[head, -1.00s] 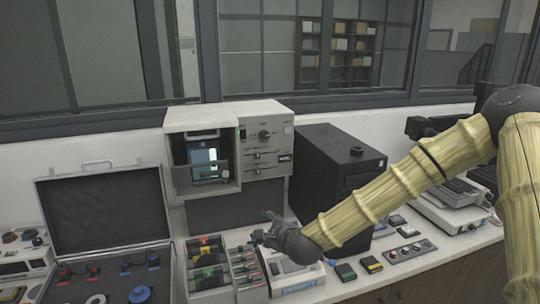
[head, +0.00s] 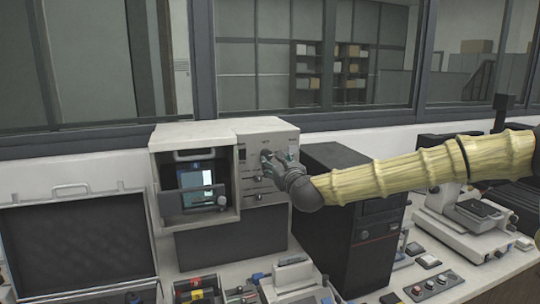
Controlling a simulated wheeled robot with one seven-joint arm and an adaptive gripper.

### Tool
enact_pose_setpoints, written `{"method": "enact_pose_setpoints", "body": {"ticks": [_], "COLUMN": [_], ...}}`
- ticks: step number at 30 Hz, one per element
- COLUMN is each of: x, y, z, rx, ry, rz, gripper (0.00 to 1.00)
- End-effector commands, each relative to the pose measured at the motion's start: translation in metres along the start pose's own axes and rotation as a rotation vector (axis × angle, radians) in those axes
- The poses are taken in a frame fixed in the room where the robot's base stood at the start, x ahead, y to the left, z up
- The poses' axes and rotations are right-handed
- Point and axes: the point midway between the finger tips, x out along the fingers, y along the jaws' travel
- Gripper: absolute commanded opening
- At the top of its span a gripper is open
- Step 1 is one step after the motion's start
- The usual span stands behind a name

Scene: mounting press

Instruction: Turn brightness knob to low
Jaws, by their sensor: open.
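A grey press unit (head: 189,134) stands against the wall, with a lit screen (head: 197,188) in its left bay. Its right-hand front panel has a round dark knob (head: 266,154) near the top, partly covered by my gripper. The panel's lettering is too small to read, so I cannot tell the knob's setting. My gripper (head: 277,162) is open, in front of the panel with its fingertips at the knob. I cannot tell whether they touch it. A small knob (head: 222,200) also sits below the screen.
Sliders (head: 257,196) lie on the panel below the upper knob. A black computer tower (head: 350,235) stands close on the right, below my arm. An open dark case (head: 75,240) is at the left. Several small devices crowd the bench front.

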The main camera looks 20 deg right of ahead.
Motion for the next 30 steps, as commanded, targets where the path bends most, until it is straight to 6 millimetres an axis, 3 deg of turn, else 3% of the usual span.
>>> {"method": "enact_pose_setpoints", "body": {"ticks": [6, 12, 25, 30], "x": [0.036, 0.057, 0.064, 0.063], "y": [0.002, 0.003, 0.002, 0.001], "z": [0.002, 0.001, -0.001, -0.001], "rx": [-0.003, -0.002, -0.002, -0.002], "ry": [0.001, 0.002, 0.001, 0.001], "rz": [0.002, 0.003, 0.002, 0.002], "gripper": [0.55, 0.55, 0.55, 0.26]}}
